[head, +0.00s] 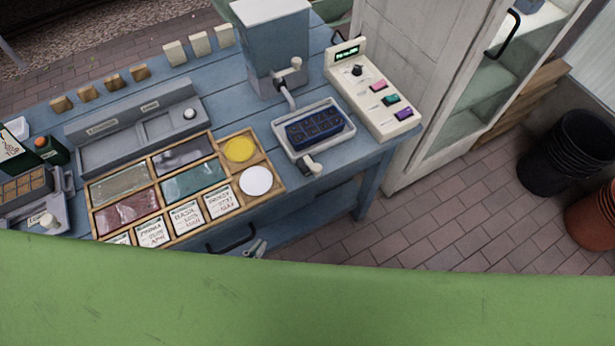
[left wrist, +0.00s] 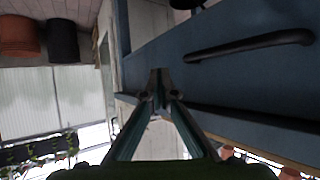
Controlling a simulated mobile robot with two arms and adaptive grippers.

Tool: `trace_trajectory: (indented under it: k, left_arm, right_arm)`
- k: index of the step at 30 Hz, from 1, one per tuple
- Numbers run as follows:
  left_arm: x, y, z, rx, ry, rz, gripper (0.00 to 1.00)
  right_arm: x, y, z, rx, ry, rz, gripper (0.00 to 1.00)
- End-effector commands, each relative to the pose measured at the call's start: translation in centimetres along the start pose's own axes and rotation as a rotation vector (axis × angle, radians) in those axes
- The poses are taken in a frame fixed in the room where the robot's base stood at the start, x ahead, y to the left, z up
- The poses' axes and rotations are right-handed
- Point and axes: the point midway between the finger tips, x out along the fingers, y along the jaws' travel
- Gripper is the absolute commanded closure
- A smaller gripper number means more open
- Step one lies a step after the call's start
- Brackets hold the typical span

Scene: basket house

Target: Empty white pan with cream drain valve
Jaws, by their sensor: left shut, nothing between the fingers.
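The white pan (head: 335,146) sits at the right part of the blue bench, with a dark blue moulded block (head: 314,127) lying in it. Its cream drain valve (head: 311,162) sticks out at the pan's front edge. My left gripper (head: 255,247) shows only as small grey fingertips in front of the bench, below and left of the valve and apart from it. In the left wrist view its fingers (left wrist: 160,78) are together and empty, beside the blue bench front with a black handle (left wrist: 250,45). My right gripper is not in view.
A grey hopper (head: 272,45) with a bent pipe stands behind the pan. A cream control box (head: 372,85) is to its right, and a wooden compartment tray (head: 190,182) to its left. A white cabinet (head: 400,80) stands right; floor before it is clear.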

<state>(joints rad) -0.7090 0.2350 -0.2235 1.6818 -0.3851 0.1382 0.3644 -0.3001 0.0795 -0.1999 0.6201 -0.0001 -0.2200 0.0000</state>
Motion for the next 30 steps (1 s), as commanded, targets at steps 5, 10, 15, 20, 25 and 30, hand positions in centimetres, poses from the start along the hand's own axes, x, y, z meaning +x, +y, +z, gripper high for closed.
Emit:
trace_trajectory:
  k: [5, 10, 15, 20, 25, 30]
  left_arm:
    - [-2.8, 2.2, -9.4, 0.015, 0.188, 0.066, 1.00]
    - [-5.0, 3.6, -14.8, 0.022, 0.295, 0.109, 1.00]
    - [-5.9, 4.1, -16.7, 0.024, 0.336, 0.126, 1.00]
    - [-5.9, 4.2, -16.9, 0.024, 0.338, 0.127, 1.00]
    - [-5.9, 4.1, -16.9, 0.024, 0.338, 0.126, 1.00]
    - [-5.0, 4.2, -17.2, 0.024, 0.338, 0.125, 1.00]
  right_arm:
    - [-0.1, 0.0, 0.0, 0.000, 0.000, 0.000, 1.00]
    - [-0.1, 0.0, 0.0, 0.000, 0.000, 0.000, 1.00]
    - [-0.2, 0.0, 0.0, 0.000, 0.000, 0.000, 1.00]
    - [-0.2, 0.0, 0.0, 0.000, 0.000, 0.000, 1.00]
    - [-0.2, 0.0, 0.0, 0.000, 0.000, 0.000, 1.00]
    - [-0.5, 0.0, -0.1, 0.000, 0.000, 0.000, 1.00]
